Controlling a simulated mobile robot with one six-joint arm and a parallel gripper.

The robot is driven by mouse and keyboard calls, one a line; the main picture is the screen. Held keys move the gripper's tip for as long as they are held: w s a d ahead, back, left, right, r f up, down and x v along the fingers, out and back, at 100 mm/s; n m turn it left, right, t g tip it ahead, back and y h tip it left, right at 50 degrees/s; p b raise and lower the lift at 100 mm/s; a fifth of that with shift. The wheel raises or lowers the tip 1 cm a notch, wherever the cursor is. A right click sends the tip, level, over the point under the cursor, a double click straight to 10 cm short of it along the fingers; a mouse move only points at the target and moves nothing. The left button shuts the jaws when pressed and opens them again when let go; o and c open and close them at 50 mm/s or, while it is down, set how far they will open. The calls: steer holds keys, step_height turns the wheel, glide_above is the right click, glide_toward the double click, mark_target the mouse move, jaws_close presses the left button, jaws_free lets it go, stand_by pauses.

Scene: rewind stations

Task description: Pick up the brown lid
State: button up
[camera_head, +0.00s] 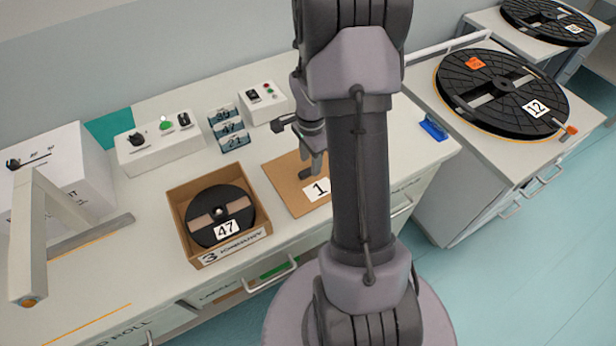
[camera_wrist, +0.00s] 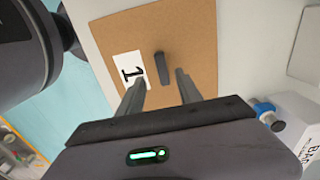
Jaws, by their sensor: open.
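The brown lid (camera_head: 285,186) lies flat on the white worktop, partly hidden behind my arm in the head view. It carries a white label with a 1. In the wrist view the lid (camera_wrist: 205,30) shows a small dark upright handle (camera_wrist: 160,62) near its middle. My gripper (camera_head: 314,166) is over the lid. In the wrist view its two fingers (camera_wrist: 161,80) are apart, with the handle between or just beyond their tips. I cannot tell the remaining height. Nothing is held.
An open brown box (camera_head: 176,196) holding a black reel (camera_head: 205,222) labelled 47 stands left of the lid. Control boxes (camera_head: 158,146) and small numbered blocks (camera_head: 230,130) stand behind. A blue item (camera_head: 434,129) lies at the worktop's right end. A large reel (camera_head: 480,80) is on the right cabinet.

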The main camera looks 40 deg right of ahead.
mark_target(308, 170)
steer(key=f, duration=0.1)
steer(key=f+b, duration=0.1)
steer(key=f, duration=0.2)
steer(key=shift+w+a, duration=0.1)
steer(key=shift+w, duration=0.2)
steer(key=shift+r, duration=0.1)
steer(key=shift+c, duration=1.1)
jaws_close()
steer(key=shift+r, duration=0.1)
